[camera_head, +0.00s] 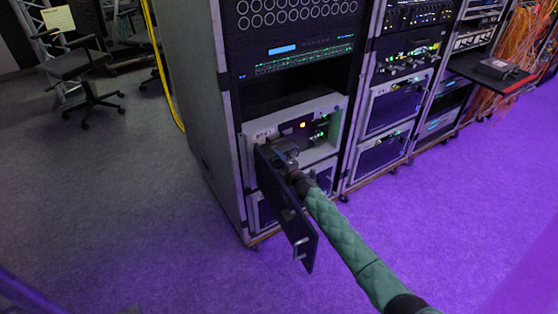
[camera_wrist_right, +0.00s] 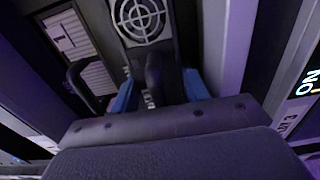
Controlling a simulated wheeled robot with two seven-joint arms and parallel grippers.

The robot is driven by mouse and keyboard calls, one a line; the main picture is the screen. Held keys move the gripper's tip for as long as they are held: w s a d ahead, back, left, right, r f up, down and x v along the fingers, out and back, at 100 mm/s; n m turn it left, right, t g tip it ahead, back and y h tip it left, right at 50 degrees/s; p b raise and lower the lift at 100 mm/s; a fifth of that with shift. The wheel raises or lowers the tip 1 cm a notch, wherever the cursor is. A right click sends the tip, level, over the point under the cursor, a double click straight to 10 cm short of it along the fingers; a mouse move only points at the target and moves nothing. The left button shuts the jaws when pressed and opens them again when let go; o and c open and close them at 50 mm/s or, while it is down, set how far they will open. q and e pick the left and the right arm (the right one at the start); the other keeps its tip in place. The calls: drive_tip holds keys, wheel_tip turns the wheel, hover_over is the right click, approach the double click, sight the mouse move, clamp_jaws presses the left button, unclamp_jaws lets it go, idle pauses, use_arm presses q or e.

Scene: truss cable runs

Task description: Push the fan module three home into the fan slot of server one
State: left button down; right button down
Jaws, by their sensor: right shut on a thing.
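Server one (camera_head: 325,150) is the light-framed unit in the near rack, with its dark front door (camera_head: 303,240) swung open towards me. My right gripper (camera_head: 283,155) is at the left part of its open front. In the right wrist view, the fan module (camera_wrist_right: 142,18), dark with a round light grille, is straight ahead. My right gripper's blue fingertips (camera_wrist_right: 160,92) are shut on a dark upright grip on the module's front. The slot edges are mostly hidden, so I cannot tell how deep the module sits. My left gripper is out of view.
A light panel labelled 1 (camera_wrist_right: 68,38) and a dark curved handle (camera_wrist_right: 78,80) are left of the module. The open door hangs close beside my right forearm. More racks (camera_head: 395,105) stand to the right.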

drive_tip(key=shift+w+a+r, duration=0.1)
drive_tip(key=shift+w+a, duration=0.2)
drive_tip(key=shift+w, duration=0.05)
drive_tip(key=c, duration=0.6)
unclamp_jaws()
drive_tip(key=shift+r, duration=0.1)
drive_tip(key=shift+c, duration=0.2)
drive_tip(key=v, duration=0.8)
drive_tip(key=shift+f, duration=0.45)
